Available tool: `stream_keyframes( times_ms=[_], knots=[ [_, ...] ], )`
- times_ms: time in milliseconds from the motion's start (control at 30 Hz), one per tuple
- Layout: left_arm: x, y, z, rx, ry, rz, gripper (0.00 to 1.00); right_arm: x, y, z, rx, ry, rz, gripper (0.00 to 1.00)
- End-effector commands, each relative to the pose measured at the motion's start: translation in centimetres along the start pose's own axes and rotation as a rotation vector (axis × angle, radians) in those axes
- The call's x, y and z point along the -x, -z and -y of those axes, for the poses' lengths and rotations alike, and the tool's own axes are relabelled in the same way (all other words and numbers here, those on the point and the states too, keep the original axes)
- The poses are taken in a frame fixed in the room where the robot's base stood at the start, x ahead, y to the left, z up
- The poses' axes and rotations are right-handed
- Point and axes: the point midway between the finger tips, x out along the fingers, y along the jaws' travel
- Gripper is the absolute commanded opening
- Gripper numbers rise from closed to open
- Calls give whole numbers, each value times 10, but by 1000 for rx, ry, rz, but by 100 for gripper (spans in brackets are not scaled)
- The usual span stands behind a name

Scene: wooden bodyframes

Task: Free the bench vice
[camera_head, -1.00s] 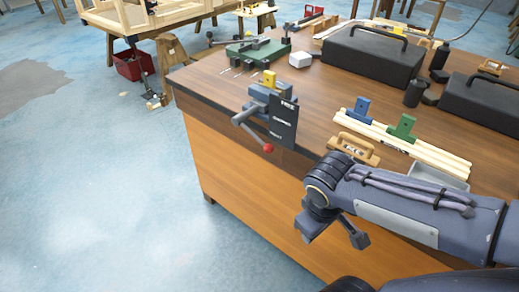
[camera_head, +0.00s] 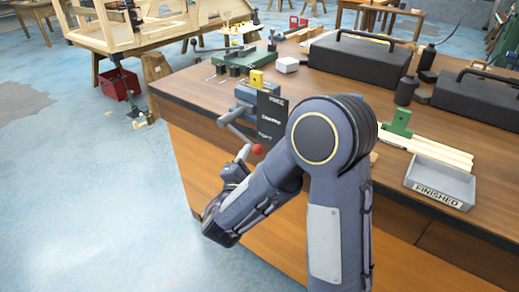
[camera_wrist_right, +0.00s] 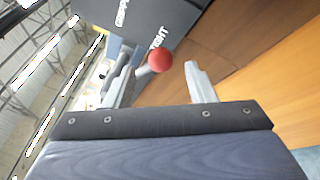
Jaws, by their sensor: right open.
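The blue bench vice (camera_head: 246,93) is fixed at the near left corner of the bench. A yellow piece (camera_head: 257,79) stands at its top; I cannot tell whether the jaws grip it. A black lettered plate (camera_head: 270,116) hangs on its front. Its grey handle bar (camera_head: 234,122) ends in a red ball (camera_head: 258,149), low by the plate. In the right wrist view the red ball (camera_wrist_right: 160,60) shows near the word TIGHT. My right gripper (camera_head: 242,160) is open just below the ball. In the wrist view its fingertips (camera_wrist_right: 162,74) lie either side of the ball, with no clear contact.
A grey FINISHED tray (camera_head: 440,182) and a green clip (camera_head: 398,122) on pale strips are at the right of the bench. Black cases (camera_head: 360,58) stand behind. My right arm hides part of the bench front.

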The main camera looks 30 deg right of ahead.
Motion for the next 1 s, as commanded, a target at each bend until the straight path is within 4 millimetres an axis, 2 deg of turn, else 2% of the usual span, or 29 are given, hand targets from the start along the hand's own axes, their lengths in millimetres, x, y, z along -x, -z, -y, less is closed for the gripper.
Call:
stream_keyframes(
  times_ms=[200,400,767,1000],
  knots=[
    [4,2,-2,0,0,0,36,-36,-2,0,1,5,4,50],
    [6,3,-3,0,0,0,36,-62,-2,1,1,6,4,50],
    [7,3,-3,0,0,0,36,-69,-2,1,1,5,1,50],
    [7,3,-3,0,0,0,36,-69,-1,1,1,5,1,21]
  ],
)
